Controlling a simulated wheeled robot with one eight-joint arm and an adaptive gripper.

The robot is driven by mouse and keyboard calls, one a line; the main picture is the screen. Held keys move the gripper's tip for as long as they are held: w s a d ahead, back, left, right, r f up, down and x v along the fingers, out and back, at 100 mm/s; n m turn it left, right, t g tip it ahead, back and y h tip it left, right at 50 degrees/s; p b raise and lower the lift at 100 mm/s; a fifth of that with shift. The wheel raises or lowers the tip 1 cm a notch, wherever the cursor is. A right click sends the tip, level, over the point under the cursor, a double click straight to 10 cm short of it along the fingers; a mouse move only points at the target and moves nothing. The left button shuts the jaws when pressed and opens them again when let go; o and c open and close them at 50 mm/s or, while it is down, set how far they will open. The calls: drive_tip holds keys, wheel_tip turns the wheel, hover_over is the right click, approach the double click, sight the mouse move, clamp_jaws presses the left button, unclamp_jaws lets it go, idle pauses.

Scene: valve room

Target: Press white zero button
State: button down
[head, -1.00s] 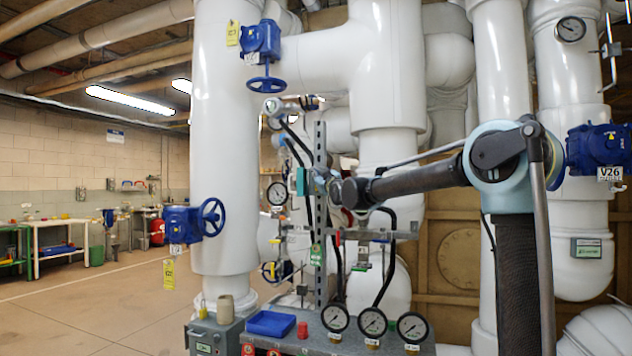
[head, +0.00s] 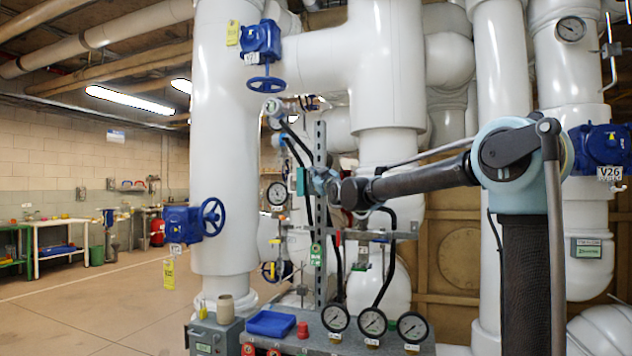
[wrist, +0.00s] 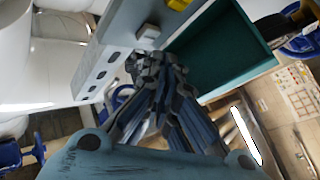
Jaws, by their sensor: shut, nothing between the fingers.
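I cannot make out a white zero button in either view. My gripper (head: 322,182) is in front of the upright grey slotted post (head: 319,250), just right of a small teal box (head: 301,181). In the wrist view my gripper (wrist: 157,65) is shut and empty, its tips close to the post (wrist: 108,55) and the open-looking dark teal face of the box (wrist: 225,60). Whether the tips touch anything cannot be told.
Several dial gauges (head: 373,321) line the grey bench (head: 350,343) below, with a blue tray (head: 270,323) and a red cap (head: 302,330). Black hoses (head: 388,270) and large white pipes (head: 225,130) surround the post. Open floor (head: 100,310) lies at left.

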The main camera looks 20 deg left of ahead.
drive_tip(key=s, duration=0.4)
drive_tip(key=shift+s+a, duration=0.2)
drive_tip(key=shift+s, duration=0.1)
idle(0.6)
drive_tip(key=shift+s, duration=0.1)
